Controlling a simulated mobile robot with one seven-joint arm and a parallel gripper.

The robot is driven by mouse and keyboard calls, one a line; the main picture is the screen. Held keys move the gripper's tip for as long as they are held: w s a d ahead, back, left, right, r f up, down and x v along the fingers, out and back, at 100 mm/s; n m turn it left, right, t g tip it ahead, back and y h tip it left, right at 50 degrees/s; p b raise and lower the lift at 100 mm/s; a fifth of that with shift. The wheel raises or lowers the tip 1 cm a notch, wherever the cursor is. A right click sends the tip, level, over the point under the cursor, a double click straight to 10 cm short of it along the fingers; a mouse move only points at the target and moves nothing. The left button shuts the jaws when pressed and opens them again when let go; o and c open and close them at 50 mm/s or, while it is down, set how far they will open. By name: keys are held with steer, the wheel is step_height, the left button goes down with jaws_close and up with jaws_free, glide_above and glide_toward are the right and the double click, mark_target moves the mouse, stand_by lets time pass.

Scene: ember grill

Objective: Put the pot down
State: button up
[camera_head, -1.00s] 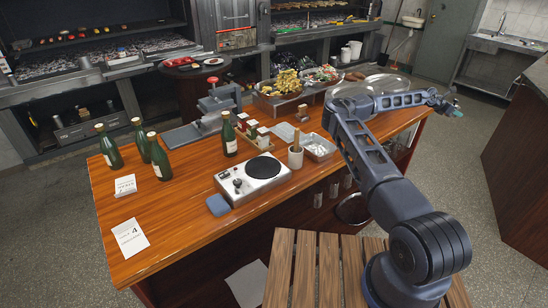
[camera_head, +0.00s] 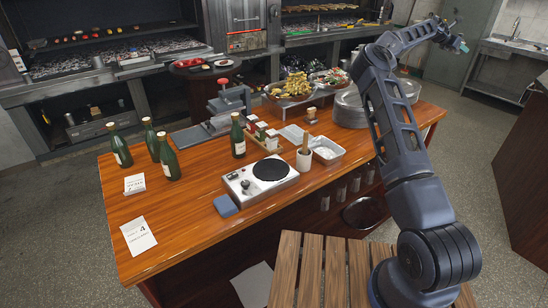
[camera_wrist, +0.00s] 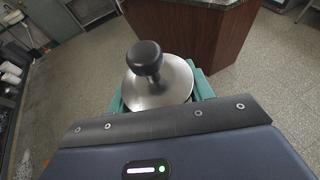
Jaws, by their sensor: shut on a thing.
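In the wrist view, the pot (camera_wrist: 160,86) shows from above as a round, shiny metal lid with a black knob (camera_wrist: 146,56). My gripper (camera_head: 459,44) is shut on it, with teal fingers showing on both sides of the lid. The pot's lower body is hidden beneath the lid. In the head view my gripper is high at the upper right, beyond the counter's right end, and the pot cannot be made out clearly there. A hot plate (camera_head: 246,188) with a bare black disc sits on the wooden counter (camera_head: 190,222).
Several green bottles (camera_head: 167,156) stand at the counter's left. A mortar with pestle (camera_head: 304,159), metal tray (camera_head: 327,150) and round metal dishes (camera_head: 350,112) are toward the right. Another counter (camera_wrist: 190,30) shows beyond the pot. The counter's front left has free room.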

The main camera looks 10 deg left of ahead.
steer(key=w+a+f+n+t+y, duration=0.1)
steer(key=a+f+n+t+y, duration=0.2)
steer(key=a, duration=1.5)
steer(key=a+f+n+t+y, duration=0.1)
steer(key=a+n+t+y, duration=0.25)
steer(key=a, duration=1.45)
steer(key=s+a+f+n+y, duration=0.2)
steer(key=s+a+n+y, duration=0.3)
steer(key=a, duration=0.9)
steer(key=s+a+f+n+y, duration=0.2)
steer(key=s+a, duration=0.5)
steer(key=a, duration=0.7)
steer(key=s+a+f+n+y, duration=0.2)
steer(key=s+a+n+y, duration=0.3)
steer(key=a, duration=0.9)
steer(key=n+g+y, duration=0.7)
steer(key=n+g, duration=0.3)
steer(key=n, duration=0.1)
glide_above(202, 164)
step_height(202, 164, down, 5)
step_height(202, 164, down, 19)
steer(key=shift+s+f, duration=0.1)
steer(key=o, duration=1.2)
